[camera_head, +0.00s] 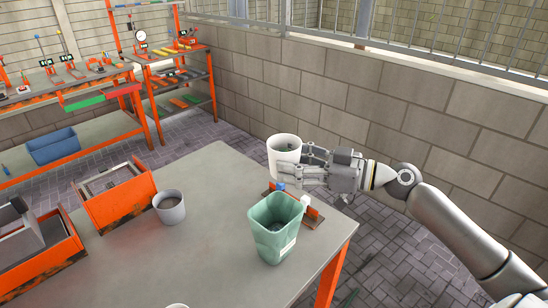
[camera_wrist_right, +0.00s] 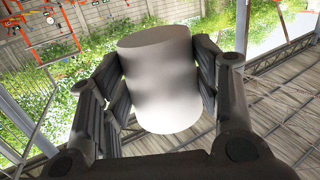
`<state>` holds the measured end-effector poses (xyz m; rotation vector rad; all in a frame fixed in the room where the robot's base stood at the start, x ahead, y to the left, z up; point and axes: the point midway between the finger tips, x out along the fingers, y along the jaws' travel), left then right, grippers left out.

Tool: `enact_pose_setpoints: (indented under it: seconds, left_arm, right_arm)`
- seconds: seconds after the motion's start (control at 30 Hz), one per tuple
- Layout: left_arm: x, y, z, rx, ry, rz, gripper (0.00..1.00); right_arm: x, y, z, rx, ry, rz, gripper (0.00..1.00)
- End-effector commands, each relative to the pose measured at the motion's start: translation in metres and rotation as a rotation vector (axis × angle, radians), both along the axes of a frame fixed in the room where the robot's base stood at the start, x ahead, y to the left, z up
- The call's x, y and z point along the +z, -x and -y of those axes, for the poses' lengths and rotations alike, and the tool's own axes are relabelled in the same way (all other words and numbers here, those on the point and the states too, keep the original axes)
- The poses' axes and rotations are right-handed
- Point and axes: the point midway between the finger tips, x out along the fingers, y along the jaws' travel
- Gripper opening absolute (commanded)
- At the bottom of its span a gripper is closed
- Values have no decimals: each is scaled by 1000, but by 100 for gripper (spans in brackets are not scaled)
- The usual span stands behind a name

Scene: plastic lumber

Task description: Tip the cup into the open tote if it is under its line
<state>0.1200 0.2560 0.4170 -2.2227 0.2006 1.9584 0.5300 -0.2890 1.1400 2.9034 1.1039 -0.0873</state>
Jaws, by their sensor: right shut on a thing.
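My right gripper (camera_head: 302,172) is shut on a white cup (camera_head: 284,150) and holds it above the far right part of the table. The cup looks roughly upright, with a little dark content visible inside; no fill line can be made out. In the right wrist view the fingers flank the cup (camera_wrist_right: 160,85), and its inside is hidden. An open green tote (camera_head: 275,240) stands on the table nearer than the cup, just below it in the picture. Its inside looks empty as far as it shows. My left gripper is not in view.
On the grey table (camera_head: 215,240) a grey cup (camera_head: 170,212) with dark content stands beside orange bins (camera_head: 118,205). A small orange stand (camera_head: 312,218) with blue and white parts is behind the tote. A block wall (camera_head: 350,115) runs behind; the table's middle is clear.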

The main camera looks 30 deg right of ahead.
Motion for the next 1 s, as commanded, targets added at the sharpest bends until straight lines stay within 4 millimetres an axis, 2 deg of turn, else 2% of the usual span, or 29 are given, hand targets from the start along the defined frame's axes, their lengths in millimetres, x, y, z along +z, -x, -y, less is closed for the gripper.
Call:
enact_pose_setpoints:
  seconds: [0.13, 0.3, 0.4, 0.53, 0.8, 1.0]
  left_arm:
    - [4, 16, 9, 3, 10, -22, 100]
    - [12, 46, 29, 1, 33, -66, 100]
    - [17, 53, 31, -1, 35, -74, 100]
    - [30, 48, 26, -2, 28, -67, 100]
    - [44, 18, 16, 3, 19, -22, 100]
    - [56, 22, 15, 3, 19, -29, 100]
  right_arm:
    - [-2, -1, 4, 3, 91, 21, 32]
    - [-10, -2, 10, 5, 285, 74, 32]
    - [-16, -3, 14, 8, 402, 105, 32]
    - [-17, -4, 16, 9, 530, 143, 32]
    - [-22, -4, 16, 9, 699, 193, 32]
    - [-21, -4, 17, 8, 764, 214, 32]
